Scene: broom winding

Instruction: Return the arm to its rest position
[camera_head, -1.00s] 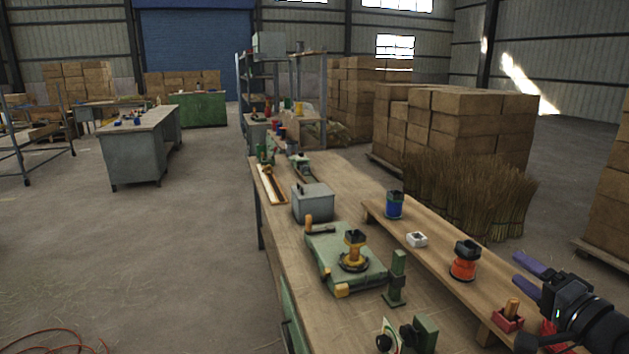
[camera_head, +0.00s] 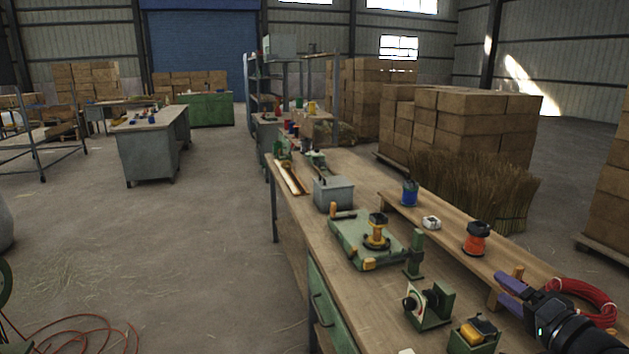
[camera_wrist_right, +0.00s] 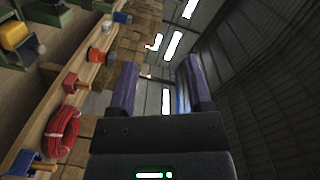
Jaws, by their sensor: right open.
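My right gripper (camera_head: 515,292) is at the lower right in the head view, by the near end of the wooden shelf board (camera_head: 450,232). Its two purple-blue fingers are apart. In the right wrist view the same fingers (camera_wrist_right: 158,88) stand open with nothing between them, and the warehouse roof and wall show beyond. A coil of red cord (camera_head: 586,298) lies just past the gripper in the head view. It also shows at the left in the wrist view (camera_wrist_right: 62,132). My left gripper is not in view.
The workbench (camera_head: 300,232) carries a green plate with a yellow-and-black spool (camera_head: 377,232), a grey box (camera_head: 333,192) and small green fixtures (camera_head: 430,304). A blue spool (camera_head: 410,193) and an orange spool (camera_head: 476,238) stand on the shelf. Open floor (camera_head: 190,250) lies left.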

